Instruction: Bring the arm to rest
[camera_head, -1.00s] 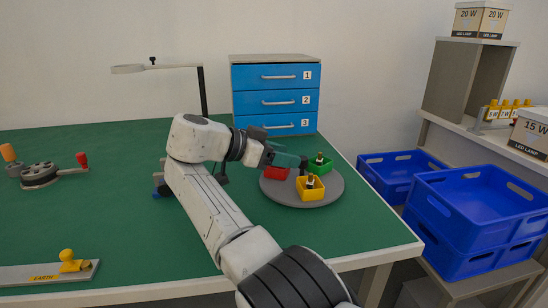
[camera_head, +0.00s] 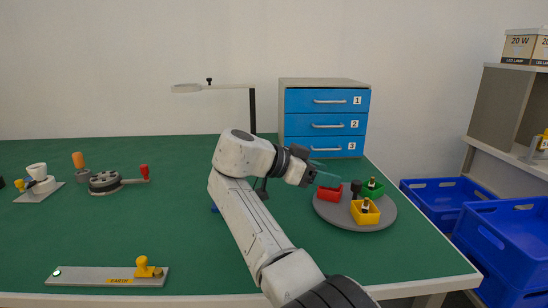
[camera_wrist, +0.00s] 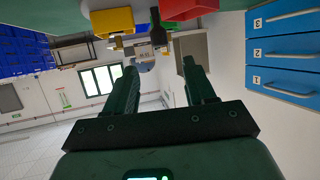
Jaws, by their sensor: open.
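My gripper (camera_wrist: 163,90) is open in the wrist view, with nothing between its two dark fingers. In the head view my gripper (camera_head: 335,184) extends from my bent arm to the left part of the grey round tray (camera_head: 377,222), over the green table (camera_head: 110,225). It partly covers the red bin (camera_head: 329,194) there. I cannot tell whether it touches the bin. The yellow bin (camera_head: 364,213) and the green bin (camera_head: 373,188) stand on the same tray, each with a small bulb-like item in it.
A blue drawer unit (camera_head: 327,125) stands behind the tray. A lamp arm (camera_head: 215,88) rises left of it. A crank device (camera_head: 105,183) and a plate marked EARTH (camera_head: 108,277) lie on the left. Blue crates (camera_head: 507,240) stand right of the table. The left middle of the table is clear.

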